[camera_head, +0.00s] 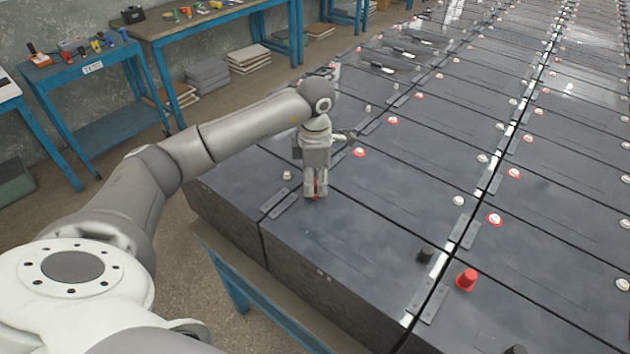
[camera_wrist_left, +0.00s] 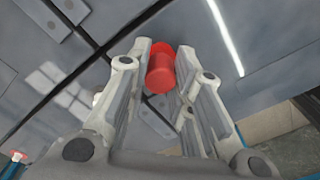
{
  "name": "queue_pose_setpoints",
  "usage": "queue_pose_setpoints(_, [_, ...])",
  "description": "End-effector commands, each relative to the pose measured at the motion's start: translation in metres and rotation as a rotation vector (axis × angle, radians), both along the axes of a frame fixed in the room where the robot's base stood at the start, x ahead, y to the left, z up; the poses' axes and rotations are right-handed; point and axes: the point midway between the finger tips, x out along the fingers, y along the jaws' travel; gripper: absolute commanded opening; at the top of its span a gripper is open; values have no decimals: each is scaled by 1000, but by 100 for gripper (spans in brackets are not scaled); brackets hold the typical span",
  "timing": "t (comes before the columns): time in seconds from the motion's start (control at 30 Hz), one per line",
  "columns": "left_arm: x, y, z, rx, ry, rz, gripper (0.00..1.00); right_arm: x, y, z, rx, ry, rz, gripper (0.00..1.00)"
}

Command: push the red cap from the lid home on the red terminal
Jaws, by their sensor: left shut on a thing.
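My left gripper (camera_head: 316,193) points down at the near end of a dark grey battery (camera_head: 345,230). Its fingers are closed around a red cap, which shows as a small patch of red between them. In the left wrist view the red cap (camera_wrist_left: 160,76) sits between the two fingertips, with a wider red rim at its far end close to the battery top. The terminal under the cap is hidden, and I cannot tell how far the cap is seated. My right gripper is not in view.
Another red cap (camera_head: 466,280) stands upright on the battery to the right, near a black cap (camera_head: 425,254). A bare pale terminal (camera_head: 287,175) is left of the gripper. Flat metal links (camera_head: 278,205) join neighbouring batteries. A blue workbench (camera_head: 90,70) stands at the left.

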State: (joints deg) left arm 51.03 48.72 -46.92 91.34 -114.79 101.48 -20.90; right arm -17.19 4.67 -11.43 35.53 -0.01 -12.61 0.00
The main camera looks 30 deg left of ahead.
Motion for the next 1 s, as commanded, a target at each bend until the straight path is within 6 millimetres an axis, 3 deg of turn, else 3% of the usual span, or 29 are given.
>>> queue_pose_setpoints(1.0, [0, 0, -10, 0, 1, 0, 11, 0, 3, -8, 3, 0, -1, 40])
